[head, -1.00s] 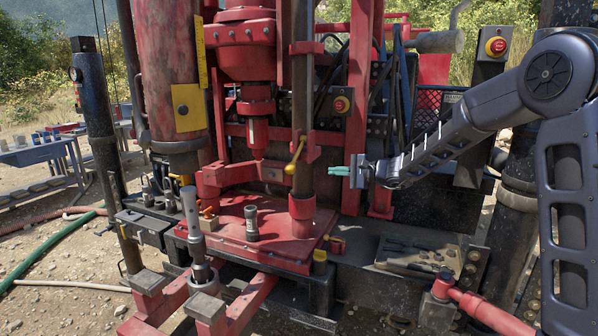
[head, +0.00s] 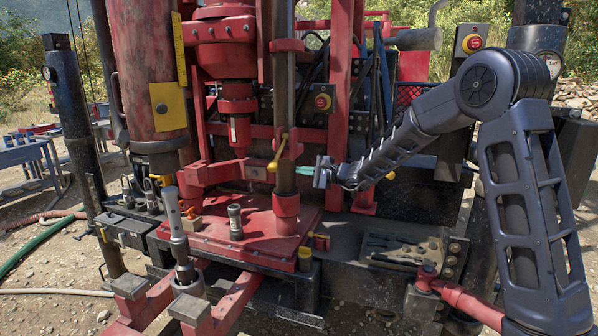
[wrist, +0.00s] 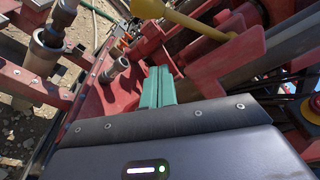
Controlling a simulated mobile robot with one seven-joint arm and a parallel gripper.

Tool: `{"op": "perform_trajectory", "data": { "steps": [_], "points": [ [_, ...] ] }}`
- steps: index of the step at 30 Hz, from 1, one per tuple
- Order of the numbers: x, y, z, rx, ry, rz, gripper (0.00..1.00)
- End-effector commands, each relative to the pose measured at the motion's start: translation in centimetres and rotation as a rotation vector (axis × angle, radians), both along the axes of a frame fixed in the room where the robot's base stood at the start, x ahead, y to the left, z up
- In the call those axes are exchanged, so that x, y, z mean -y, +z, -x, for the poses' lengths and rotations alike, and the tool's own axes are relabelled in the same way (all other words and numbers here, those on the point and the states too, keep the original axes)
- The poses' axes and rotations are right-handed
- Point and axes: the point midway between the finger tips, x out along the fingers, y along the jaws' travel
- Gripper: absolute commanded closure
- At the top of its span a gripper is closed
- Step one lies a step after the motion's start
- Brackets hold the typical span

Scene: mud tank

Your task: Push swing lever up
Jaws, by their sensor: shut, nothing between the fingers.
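The swing lever is a short yellow handle (head: 278,152) with a round knob, mounted on a red clamp on the upright post. It slants downward, with its knob at the lower left. In the wrist view the yellow lever (wrist: 190,22) crosses the top, with its knob at the upper left. My gripper (head: 300,170) has teal fingers, shut and empty. It is just right of the post, about level with the knob. In the wrist view the shut fingers (wrist: 158,75) point below the lever, with a visible gap. Whether the fingertips touch the post cannot be told.
The dark upright post (head: 285,100) stands between my gripper and the red swing arm (head: 222,172). Below is a red deck plate (head: 265,240) with a short metal cylinder (head: 235,222). A tool tray (head: 402,248) lies lower right.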

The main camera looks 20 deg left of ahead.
Motion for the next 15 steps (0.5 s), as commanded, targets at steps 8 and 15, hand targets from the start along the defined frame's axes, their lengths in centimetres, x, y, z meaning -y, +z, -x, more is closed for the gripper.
{"op": "perform_trajectory", "data": {
  "steps": [8,15],
  "points": [
    [-4.7,-0.4,-0.6,0.000,0.002,0.000,1.00],
    [-7.9,-0.7,-1.1,0.000,0.003,0.001,1.00]
  ]
}}
